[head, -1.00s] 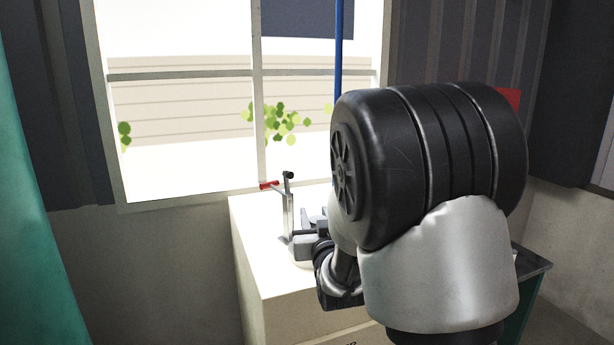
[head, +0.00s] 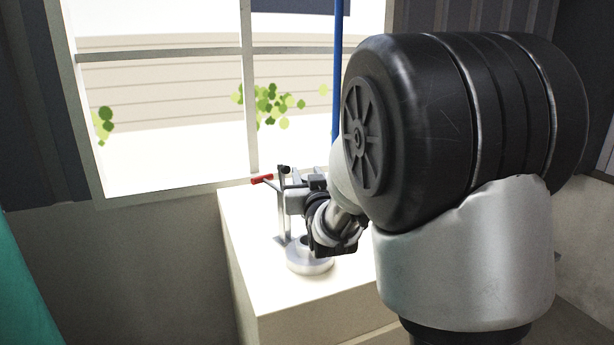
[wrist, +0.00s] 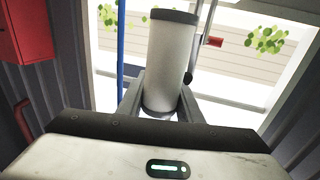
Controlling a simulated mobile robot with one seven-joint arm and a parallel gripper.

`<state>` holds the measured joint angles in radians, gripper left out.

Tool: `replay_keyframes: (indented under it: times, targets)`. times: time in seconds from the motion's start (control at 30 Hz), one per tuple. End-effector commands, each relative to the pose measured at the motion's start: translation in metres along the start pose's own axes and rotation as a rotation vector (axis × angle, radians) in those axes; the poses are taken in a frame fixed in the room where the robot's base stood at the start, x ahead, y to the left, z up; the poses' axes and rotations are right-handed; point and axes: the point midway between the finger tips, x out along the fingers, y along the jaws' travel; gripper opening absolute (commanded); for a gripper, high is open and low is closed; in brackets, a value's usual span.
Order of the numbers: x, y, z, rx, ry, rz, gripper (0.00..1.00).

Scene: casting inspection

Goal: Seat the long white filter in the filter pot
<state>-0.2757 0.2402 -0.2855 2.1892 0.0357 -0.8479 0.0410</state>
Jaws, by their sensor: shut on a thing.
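The long white filter (wrist: 165,65), a pale cylinder with dark grey end bands, stands between the two fingers of my gripper (wrist: 160,103) in the wrist view. My gripper is shut on its lower part. In the head view my gripper (head: 303,197) is above the white cabinet top, close to an upright metal stand; my arm covers much of it, and I cannot clearly make out the filter. A round silver pot (head: 310,260), likely the filter pot, sits on the cabinet top below my wrist. Its opening is partly hidden by my wrist.
The metal stand (head: 282,212) with a red handle (head: 262,179) rises beside my gripper. The white cabinet (head: 285,300) has clear room on its front left. A blue pole (head: 337,90) stands before the window. A red box (wrist: 25,40) hangs at left in the wrist view.

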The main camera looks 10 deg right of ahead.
Motion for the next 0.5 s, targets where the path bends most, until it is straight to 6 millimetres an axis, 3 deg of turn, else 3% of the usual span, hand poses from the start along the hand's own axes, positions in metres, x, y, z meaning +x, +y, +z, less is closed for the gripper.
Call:
replay_keyframes:
  times: [0.17,0.5]
  targets:
    - [-0.002,0.000,0.002,0.003,0.002,-0.001,0.10]
    - [-0.001,0.000,0.033,0.002,0.000,-0.001,0.10]
